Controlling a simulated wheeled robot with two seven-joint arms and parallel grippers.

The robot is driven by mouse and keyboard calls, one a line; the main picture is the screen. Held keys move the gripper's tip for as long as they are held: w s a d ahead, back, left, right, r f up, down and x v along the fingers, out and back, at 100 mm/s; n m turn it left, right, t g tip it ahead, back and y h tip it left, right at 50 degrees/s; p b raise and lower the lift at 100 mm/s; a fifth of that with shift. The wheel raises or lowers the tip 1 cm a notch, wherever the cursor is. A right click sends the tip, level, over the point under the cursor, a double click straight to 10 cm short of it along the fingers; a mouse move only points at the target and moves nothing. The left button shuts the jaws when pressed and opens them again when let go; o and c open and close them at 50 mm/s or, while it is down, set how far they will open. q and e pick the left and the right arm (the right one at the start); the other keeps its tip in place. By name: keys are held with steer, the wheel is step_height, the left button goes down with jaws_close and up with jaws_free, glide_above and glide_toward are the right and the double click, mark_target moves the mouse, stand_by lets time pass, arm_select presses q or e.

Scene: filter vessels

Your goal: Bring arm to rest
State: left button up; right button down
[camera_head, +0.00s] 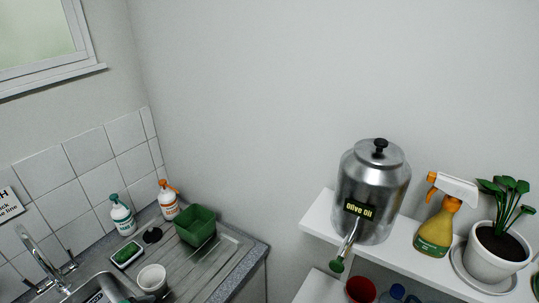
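Neither of my arms nor grippers shows in the head view. A steel vessel labelled "olive oil" (374,190) stands upright on a white wall shelf (318,217) at the right. It has a lid with a black knob (380,146) and a spout with a green end (337,265) pointing down past the shelf edge. Nothing is seen touching the vessel.
A yellow spray bottle (437,225) and a potted plant (497,250) stand right of the vessel. A red cup (360,289) is below. At left, the sink counter holds a green tub (196,226), white cup (152,279), two dispensers (122,215) and a tap (40,255).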

arm_select(q)
steer(key=s+d+g+y, duration=0.1)
steer(key=s+d, duration=0.4)
steer(key=d, duration=0.3)
steer(key=s+a+r+n+g+y, duration=0.1)
steer(key=s+r+n+g+y, duration=0.2)
steer(key=s, duration=0.8)
step_height(320, 180, down, 38)
steer(key=n+g+b, duration=0.1)
steer(key=g+b, duration=0.1)
steer(key=b, duration=0.5)
steer(key=s+a+f+b, duration=0.2)
steer(key=s+f, duration=0.8)
steer(key=f, duration=0.3)
steer(key=s+a+f+b, duration=0.1)
steer(key=s+f+b, duration=0.2)
steer(key=s+f, duration=0.6)
step_height(320, 180, down, 4)
steer(key=shift+s+a+g, duration=0.35)
steer(key=shift+g, duration=0.05)
steer(key=shift+s, duration=0.15)
steer(key=shift+c, duration=0.2)
arm_select(e)
step_height(320, 180, down, 12)
steer(key=shift+w+f, duration=0.2)
